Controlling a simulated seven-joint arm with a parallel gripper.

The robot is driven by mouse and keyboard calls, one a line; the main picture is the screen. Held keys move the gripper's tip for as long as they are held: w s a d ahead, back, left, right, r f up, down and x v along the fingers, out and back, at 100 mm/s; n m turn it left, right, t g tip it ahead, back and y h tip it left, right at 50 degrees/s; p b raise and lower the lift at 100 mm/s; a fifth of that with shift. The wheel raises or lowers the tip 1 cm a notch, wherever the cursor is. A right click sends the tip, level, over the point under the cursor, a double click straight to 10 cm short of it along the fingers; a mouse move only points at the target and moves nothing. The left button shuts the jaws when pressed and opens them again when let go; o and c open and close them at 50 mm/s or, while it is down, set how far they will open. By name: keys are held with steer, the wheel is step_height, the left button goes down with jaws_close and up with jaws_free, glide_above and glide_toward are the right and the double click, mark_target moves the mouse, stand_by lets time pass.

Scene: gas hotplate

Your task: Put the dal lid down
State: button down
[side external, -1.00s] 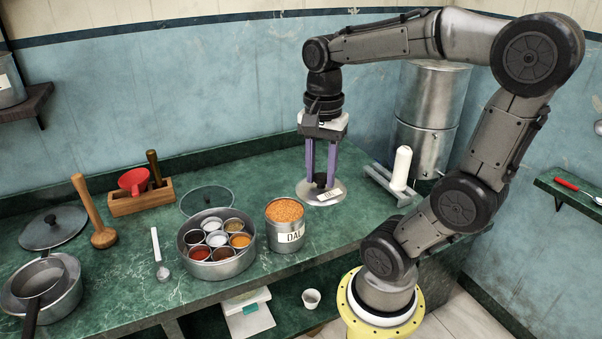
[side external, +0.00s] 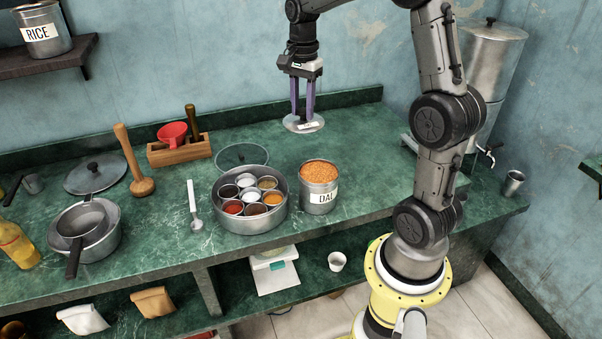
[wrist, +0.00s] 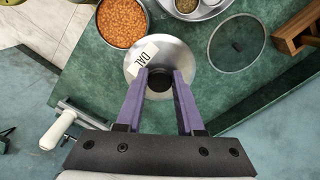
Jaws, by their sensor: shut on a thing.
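The dal lid (side external: 291,125) is a round silver metal disc with a dark knob and a white "DAL" label. My gripper (side external: 303,113), with purple fingers, points down and is shut on the lid's knob. In the wrist view, the fingers (wrist: 160,80) close around the dark knob, and the lid (wrist: 180,50) lies level beneath them. The lid is over the back of the green counter, behind the open dal tin (side external: 319,201). I cannot tell whether it touches the counter. The tin is full of orange lentils, which also show in the wrist view (wrist: 122,22).
A round spice box (side external: 250,222) with several small cups stands left of the tin. A glass lid (side external: 241,157) lies behind it. A wooden rack (side external: 180,152) with a red funnel is at the back left. The counter (side external: 365,150) right of the lid is clear.

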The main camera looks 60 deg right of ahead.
mark_target(298, 119)
steer(key=f, duration=0.1)
steer(key=w+d+f, duration=0.1)
steer(key=f, duration=0.1)
steer(key=w+d+f, duration=0.1)
steer(key=f, duration=0.1)
steer(key=shift+w+d+f, duration=0.15)
steer(key=shift+d, duration=0.05)
steer(key=f, duration=0.9)
steer(key=shift+d+f, duration=0.2)
steer(key=shift+d, duration=0.05)
steer(key=shift+f, duration=2.05)
steer(key=shift+f, duration=0.1)
steer(key=c, duration=0.5)
jaws_free()
